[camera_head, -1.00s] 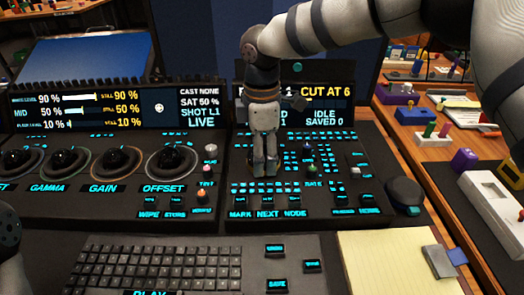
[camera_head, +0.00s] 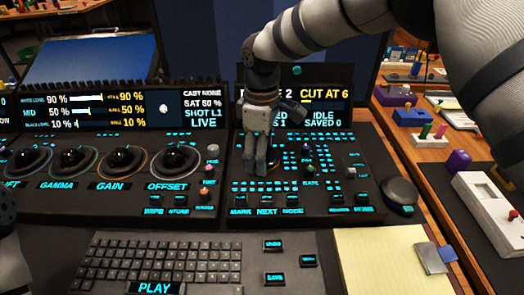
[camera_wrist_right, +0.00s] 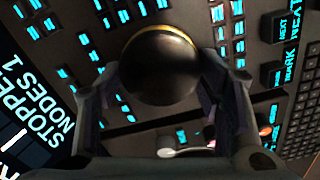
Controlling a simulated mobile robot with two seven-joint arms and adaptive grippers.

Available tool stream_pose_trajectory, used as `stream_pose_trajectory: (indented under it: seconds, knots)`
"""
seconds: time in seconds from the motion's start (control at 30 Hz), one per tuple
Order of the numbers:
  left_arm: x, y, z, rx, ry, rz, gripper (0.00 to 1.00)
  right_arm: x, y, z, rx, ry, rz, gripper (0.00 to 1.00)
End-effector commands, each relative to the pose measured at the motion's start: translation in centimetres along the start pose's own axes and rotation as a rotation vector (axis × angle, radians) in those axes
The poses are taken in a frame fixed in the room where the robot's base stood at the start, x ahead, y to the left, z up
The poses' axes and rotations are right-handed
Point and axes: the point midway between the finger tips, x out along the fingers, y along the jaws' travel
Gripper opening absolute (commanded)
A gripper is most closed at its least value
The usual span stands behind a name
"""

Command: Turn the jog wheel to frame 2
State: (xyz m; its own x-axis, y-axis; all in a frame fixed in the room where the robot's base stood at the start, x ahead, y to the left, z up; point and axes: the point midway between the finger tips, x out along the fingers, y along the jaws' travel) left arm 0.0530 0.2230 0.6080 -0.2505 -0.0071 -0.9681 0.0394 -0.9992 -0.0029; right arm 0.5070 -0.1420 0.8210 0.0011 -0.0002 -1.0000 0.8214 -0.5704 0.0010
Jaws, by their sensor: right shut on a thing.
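The jog wheel (camera_wrist_right: 160,68) is a dark round knob with a gold rim, seen between the fingers in the right wrist view. My right gripper (camera_head: 258,170) points down onto the right-hand panel and is shut on the wheel, one finger on each side. In the head view the gripper mostly hides the wheel. The screen (camera_head: 322,100) behind it shows a 2, partly cut off by my arm, beside "CUT AT 6", with "IDLE" and "SAVED 0" below. My left gripper is not in view.
Lit keys and small coloured knobs surround the wheel. The trackball rings (camera_head: 123,160) lie left, the keyboard (camera_head: 160,258) in front, with a yellow pad (camera_head: 380,262) beside it. A dark round puck (camera_head: 400,191) sits at the panel's right edge.

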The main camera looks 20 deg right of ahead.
Motion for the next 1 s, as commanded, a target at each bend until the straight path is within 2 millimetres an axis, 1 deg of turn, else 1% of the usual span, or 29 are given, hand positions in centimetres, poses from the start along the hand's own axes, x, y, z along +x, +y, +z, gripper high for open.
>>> stream_pose_trajectory:
  seconds: [0.3,0.33,0.37,0.4,0.43,0.7,0.77,0.87,1.0]
  knots:
    - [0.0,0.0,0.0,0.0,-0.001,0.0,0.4,0.1,0.0,0.0,0.001,-0.002,-0.001,0.32]
    - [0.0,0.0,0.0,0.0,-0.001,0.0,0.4,0.1,0.0,0.0,0.001,-0.002,-0.001,0.62]
    - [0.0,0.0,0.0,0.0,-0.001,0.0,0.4,0.1,0.0,0.0,0.001,-0.002,-0.001,0.69]
    - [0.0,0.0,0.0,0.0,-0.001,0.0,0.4,0.1,0.0,0.0,0.001,-0.001,-0.001,0.78]
    - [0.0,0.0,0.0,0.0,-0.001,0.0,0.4,0.1,0.0,0.0,0.001,-0.001,-0.001,0.81]
    - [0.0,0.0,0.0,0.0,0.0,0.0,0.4,0.0,0.0,0.0,0.0,0.0,-0.001,0.81]
    - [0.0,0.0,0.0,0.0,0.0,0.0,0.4,-0.3,0.0,0.0,0.001,0.0,0.0,0.81]
    - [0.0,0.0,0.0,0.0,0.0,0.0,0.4,-2.0,0.1,-0.1,0.001,0.003,0.002,0.81]
    - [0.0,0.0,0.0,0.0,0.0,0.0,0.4,-6.0,0.1,-0.1,0.001,0.003,0.003,0.81]
